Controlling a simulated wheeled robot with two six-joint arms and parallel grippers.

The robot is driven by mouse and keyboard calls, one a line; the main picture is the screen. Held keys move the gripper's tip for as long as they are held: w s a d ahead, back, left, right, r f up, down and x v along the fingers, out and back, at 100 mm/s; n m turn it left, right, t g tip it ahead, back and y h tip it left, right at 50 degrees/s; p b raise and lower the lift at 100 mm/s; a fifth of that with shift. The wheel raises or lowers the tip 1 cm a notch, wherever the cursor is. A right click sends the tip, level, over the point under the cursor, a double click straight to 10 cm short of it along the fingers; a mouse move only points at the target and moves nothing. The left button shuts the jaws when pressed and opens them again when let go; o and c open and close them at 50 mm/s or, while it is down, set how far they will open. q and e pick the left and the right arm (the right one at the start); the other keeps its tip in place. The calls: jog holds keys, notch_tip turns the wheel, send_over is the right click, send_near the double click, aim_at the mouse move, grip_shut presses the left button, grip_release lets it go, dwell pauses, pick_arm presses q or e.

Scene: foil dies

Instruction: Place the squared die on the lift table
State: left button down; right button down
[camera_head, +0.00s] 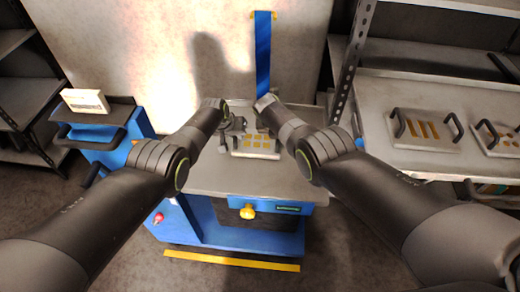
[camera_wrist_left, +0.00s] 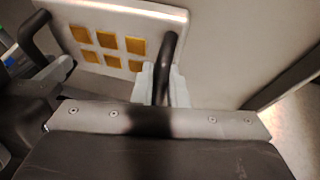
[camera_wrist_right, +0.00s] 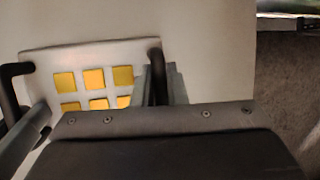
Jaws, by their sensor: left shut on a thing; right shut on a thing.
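The squared die (camera_head: 258,151) is a pale plate with several yellow square inserts and a black handle at each end. It is over the grey top of the lift table (camera_head: 215,180), level; I cannot tell whether it touches. My left gripper (camera_head: 231,141) is shut on one handle, and its fingers are around that black handle in the left wrist view (camera_wrist_left: 162,84). My right gripper is shut on the other handle in the right wrist view (camera_wrist_right: 158,88); in the head view its fingers are mostly hidden by my right forearm. The die also shows in both wrist views (camera_wrist_left: 110,42) (camera_wrist_right: 92,58).
A rack shelf (camera_head: 400,85) at the right holds a die with bar inserts (camera_head: 424,131) and a die with round inserts (camera_head: 503,140). A blue post (camera_head: 263,55) rises behind the lift table.

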pick_arm(q)
jog(key=shift+f+b, duration=0.35)
jog(key=shift+f, duration=0.05)
pick_arm(e)
jog(key=shift+w+d+f, duration=0.1)
jog(key=shift+d+f, duration=0.05)
jog(key=shift+f, duration=0.2)
pick_arm(q)
jog(key=c, duration=1.9)
grip_release()
jog(key=shift+a+f, duration=0.1)
jog(key=shift+f, duration=0.1)
pick_arm(e)
jog(key=c, duration=1.9)
grip_release()
jog(key=shift+f, duration=0.25)
pick_arm(q)
jog(key=o, duration=0.4)
jog(key=shift+s+r, duration=0.1)
jog(key=shift+r, duration=0.1)
pick_arm(e)
jog(key=o, duration=0.4)
jog(key=shift+s+r, duration=0.2)
pick_arm(q)
jog(key=shift+o, duration=0.2)
pick_arm(e)
jog(key=shift+o, duration=0.2)
pick_arm(q)
jog(key=shift+r, duration=0.15)
